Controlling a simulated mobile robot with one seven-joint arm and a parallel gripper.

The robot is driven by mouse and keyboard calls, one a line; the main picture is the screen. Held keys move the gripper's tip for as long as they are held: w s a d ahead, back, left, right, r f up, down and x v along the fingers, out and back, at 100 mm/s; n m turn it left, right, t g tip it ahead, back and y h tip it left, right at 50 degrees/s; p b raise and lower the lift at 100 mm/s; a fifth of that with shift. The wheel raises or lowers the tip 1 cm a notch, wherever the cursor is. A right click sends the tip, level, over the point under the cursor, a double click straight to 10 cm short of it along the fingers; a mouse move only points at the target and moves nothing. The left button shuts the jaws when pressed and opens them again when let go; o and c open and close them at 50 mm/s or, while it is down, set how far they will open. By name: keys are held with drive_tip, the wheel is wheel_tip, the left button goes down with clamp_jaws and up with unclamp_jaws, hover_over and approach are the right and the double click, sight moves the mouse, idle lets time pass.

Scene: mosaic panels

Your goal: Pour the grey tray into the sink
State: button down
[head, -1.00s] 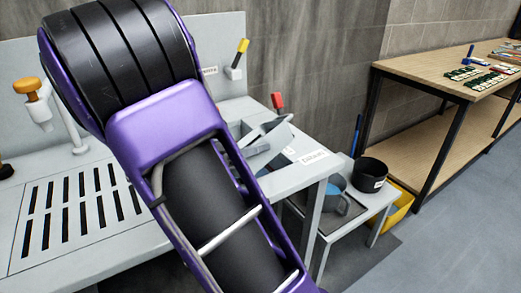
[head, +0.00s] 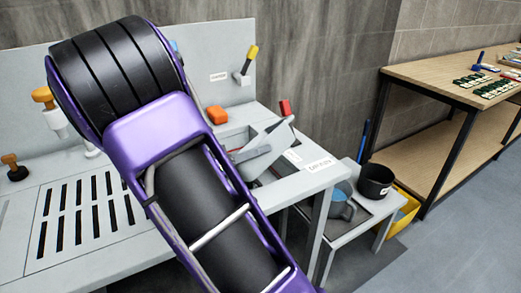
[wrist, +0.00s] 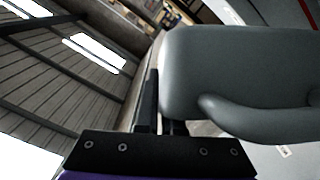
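The grey tray (wrist: 235,75) fills the right of the wrist view, with a smooth rounded wall and a curved lip. My gripper (wrist: 162,115) has its dark fingers close together at the tray's near left edge, apparently pinching its wall. In the head view the tray (head: 270,148) is held steeply tilted over the right part of the bench, beyond my purple and black arm. The sink (head: 232,140) is a recess in the bench top, partly hidden by my arm and the tray. The tray's contents are not visible.
An orange block (head: 218,116) lies behind the sink. A red-topped item (head: 285,107) stands behind the tray. A slotted drain panel (head: 85,215) is at left. A low side table holds a black pot (head: 374,181) and a grey-blue jug (head: 340,202).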

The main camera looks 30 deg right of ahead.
drive_tip(key=shift+w+a+r+n+h+p, duration=0.35)
drive_tip(key=shift+r+p, duration=0.2)
drive_tip(key=shift+p, duration=0.35)
drive_tip(key=shift+w+a+r+n+h+p, duration=0.2)
drive_tip(key=shift+w+r+n+p, duration=0.3)
drive_tip(key=shift+p, duration=0.35)
drive_tip(key=shift+w+a+r+n+h+p, duration=0.5)
drive_tip(key=shift+w+r+n+p, duration=0.3)
drive_tip(key=shift+p, duration=0.6)
drive_tip(key=shift+a+f+n+t, duration=0.1)
drive_tip(key=shift+n+t, duration=0.15)
drive_tip(key=shift+t, duration=0.15)
drive_tip(key=shift+w+a+r+n+t+h, duration=0.2)
drive_tip(key=shift+w+a+r+n+h, duration=0.15)
drive_tip(key=shift+w+n, duration=0.2)
drive_tip(key=shift+w+a+r+n+t+h, duration=0.2)
drive_tip(key=shift+w+a+n, duration=0.25)
drive_tip(key=shift+w, duration=0.1)
drive_tip(key=shift+w+a+r, duration=0.1)
drive_tip(key=shift+w+a, duration=0.05)
drive_tip(key=shift+w, duration=0.1)
drive_tip(key=shift+w+a+r+n+p, duration=0.1)
drive_tip(key=shift+w+a+n+p, duration=0.05)
drive_tip(key=shift+w+n+p, duration=0.2)
